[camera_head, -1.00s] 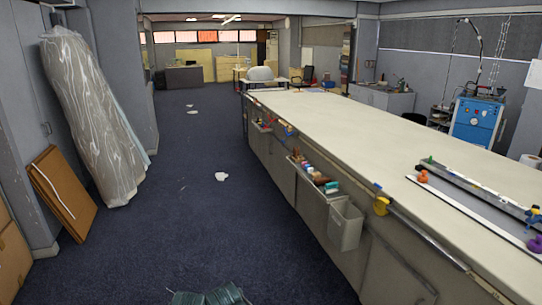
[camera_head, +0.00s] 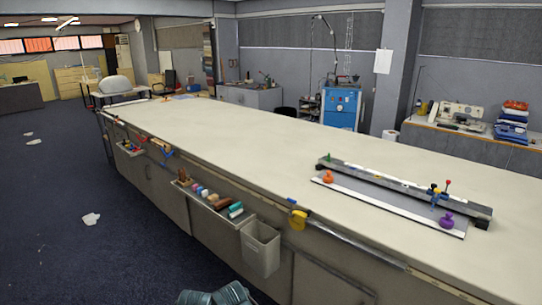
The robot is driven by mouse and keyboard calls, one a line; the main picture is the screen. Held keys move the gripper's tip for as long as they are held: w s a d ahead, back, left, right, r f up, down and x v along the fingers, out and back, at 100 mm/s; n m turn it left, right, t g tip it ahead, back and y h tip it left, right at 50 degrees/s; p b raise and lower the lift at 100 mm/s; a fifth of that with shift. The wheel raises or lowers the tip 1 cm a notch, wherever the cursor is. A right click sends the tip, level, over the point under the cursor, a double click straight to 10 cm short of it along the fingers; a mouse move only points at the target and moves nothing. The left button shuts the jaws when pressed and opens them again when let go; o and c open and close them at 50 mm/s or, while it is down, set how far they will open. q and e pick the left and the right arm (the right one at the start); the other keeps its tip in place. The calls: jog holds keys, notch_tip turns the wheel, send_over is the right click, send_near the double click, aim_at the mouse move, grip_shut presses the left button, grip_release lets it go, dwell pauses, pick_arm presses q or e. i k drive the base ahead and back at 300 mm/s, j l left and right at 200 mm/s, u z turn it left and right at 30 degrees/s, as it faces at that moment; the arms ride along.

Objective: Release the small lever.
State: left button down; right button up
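A long metal cutting bar (camera_head: 395,184) lies along the right part of the cloth table (camera_head: 250,137). Near the bar's right end is a small blue fitting with a thin lever topped by a red knob (camera_head: 447,183). An orange knob (camera_head: 328,176) and a purple knob (camera_head: 446,222) stand on the pale strip in front of the bar. A small green piece (camera_head: 326,157) is at the bar's left end. It is too small to tell which part is the small lever or how it is set. Neither of my grippers shows.
A side tray of coloured items (camera_head: 210,197), a grey bin (camera_head: 260,248) and a yellow piece (camera_head: 298,219) hang on the table's near side. A blue machine (camera_head: 341,107) and a bench with a sewing machine (camera_head: 459,115) stand behind.

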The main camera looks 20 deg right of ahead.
aim_at(448, 182)
jog(key=i+z, duration=0.2)
jog(key=z, duration=0.3)
jog(key=i+j+z, duration=0.2)
jog(key=z, duration=0.3)
jog(key=i+j+z, duration=0.2)
jog(key=z, duration=0.3)
jog(key=i+j+z, duration=0.1)
jog(key=j+z, duration=0.2)
jog(key=z, duration=0.2)
jog(key=i+j+z, duration=0.15)
jog(key=z, duration=0.2)
jog(key=i+j+z, duration=0.1)
jog(key=j+z, duration=0.3)
jog(key=i+j+z, duration=0.1)
jog(key=j+z, duration=0.6)
